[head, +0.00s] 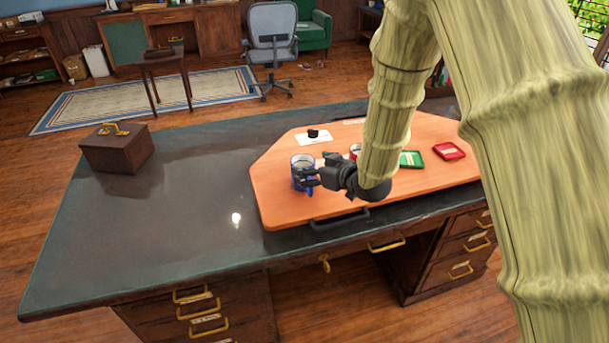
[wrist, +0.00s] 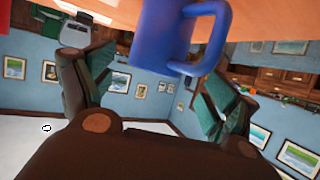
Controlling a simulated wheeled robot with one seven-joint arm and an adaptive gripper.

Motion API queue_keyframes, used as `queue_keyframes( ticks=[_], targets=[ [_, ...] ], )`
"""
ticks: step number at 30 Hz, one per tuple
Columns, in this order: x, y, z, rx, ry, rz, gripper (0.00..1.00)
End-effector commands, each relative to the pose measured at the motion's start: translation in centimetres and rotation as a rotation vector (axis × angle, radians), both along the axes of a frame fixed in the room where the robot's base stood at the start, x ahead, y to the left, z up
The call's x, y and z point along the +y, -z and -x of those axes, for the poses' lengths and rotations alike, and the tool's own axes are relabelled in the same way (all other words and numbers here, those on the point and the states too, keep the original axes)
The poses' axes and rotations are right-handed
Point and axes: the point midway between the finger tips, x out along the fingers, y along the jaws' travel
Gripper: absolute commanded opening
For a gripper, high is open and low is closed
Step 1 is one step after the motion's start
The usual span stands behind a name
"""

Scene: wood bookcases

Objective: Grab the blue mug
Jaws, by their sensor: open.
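The blue mug (head: 297,185) stands on the orange tray (head: 270,207) near its left side in the head view. In the wrist view the blue mug (wrist: 165,38) shows at the top, upside down in the picture, with its handle to the right. My gripper (head: 306,178) is right at the mug in the head view, partly in front of it. In the wrist view my gripper (wrist: 155,85) has its two fingers spread wide, with the mug beyond and between them. I cannot tell whether a finger touches the mug. Part of the mug is hidden by the gripper.
The tray lies on a dark desk (head: 160,225). It also bears a green item (head: 411,159), a red item (head: 449,150), a white card with a small black object (head: 313,135), and a partly hidden red-and-white item. A brown box (head: 117,150) stands far left. The desk's left half is mostly clear.

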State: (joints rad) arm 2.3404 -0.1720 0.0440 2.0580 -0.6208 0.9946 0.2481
Motion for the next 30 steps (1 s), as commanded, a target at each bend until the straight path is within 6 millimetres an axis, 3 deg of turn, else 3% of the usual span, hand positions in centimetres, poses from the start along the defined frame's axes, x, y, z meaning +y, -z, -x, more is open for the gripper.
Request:
queue_keyframes(
  ticks=[11, 21, 30],
  targets=[
    [2.0, 1.0, -3.5, -0.001, 0.002, -0.001, 0.88],
    [2.3, 1.4, -3.9, 0.000, 0.004, -0.001, 0.88],
    [2.2, 1.4, -3.9, 0.000, 0.003, 0.000, 0.35]
  ],
)
